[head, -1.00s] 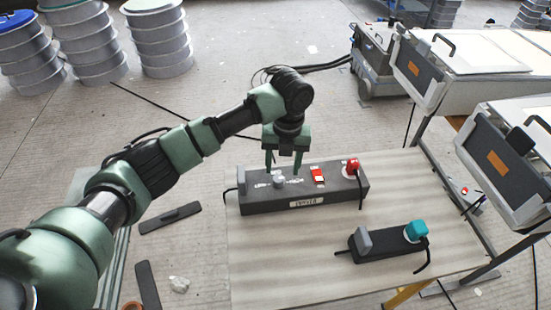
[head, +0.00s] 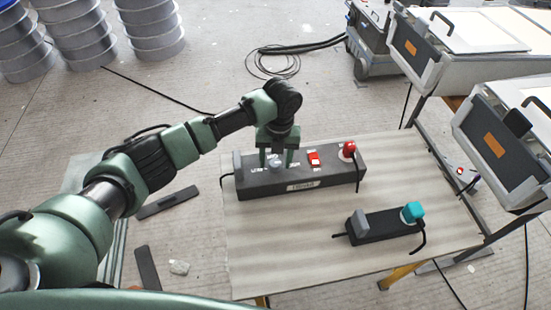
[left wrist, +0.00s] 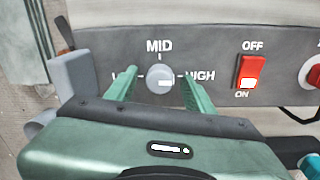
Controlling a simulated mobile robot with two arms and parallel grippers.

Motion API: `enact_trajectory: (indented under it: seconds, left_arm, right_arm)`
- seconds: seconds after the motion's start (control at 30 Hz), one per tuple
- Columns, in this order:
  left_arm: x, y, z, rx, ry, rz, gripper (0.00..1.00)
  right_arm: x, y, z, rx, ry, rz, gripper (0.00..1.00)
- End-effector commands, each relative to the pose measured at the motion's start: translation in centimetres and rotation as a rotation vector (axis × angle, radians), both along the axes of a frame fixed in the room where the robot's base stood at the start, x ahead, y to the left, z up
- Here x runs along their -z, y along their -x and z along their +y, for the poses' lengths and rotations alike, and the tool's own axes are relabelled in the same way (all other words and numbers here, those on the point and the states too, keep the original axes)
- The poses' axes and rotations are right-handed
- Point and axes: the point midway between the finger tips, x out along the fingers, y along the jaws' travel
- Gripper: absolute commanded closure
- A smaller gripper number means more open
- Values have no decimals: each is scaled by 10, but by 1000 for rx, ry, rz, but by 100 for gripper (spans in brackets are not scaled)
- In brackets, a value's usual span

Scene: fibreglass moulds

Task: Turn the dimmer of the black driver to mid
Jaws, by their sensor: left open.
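The black driver (head: 325,178) is a long dark box on the table, with a labelled front. Its round grey dimmer knob (left wrist: 160,79) shows in the left wrist view between the marks LOW, MID and HIGH; LOW is partly hidden by a finger. A white mark on the knob sits on its right side, towards HIGH. My left gripper (head: 276,163) points down at the driver. Its open fingers stand either side of the knob, and in the left wrist view (left wrist: 158,77) I see a gap on both sides. My right gripper is not in view.
A red rocker switch (head: 314,159) and a red plug (head: 348,150) are on the driver, right of the knob. A smaller black box (head: 383,227) with a teal plug (head: 412,212) lies nearer on the table (head: 270,250). The table's front left is bare.

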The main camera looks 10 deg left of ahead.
Motion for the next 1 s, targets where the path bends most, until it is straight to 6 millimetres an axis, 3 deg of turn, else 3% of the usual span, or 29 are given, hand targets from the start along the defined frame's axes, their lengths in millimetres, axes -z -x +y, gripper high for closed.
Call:
enact_trajectory:
  seconds: [0.1,0.3,0.67,1.0]
  left_arm:
    - [0,0,0,0,0,0,50]
    - [0,0,0,0,0,0,100]
    - [-2,0,0,-52,-1,1,100]
    - [-5,0,0,-292,1,3,100]
  right_arm:
    - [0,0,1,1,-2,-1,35]
    - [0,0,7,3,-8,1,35]
    - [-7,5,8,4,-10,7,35]
    - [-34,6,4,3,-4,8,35]
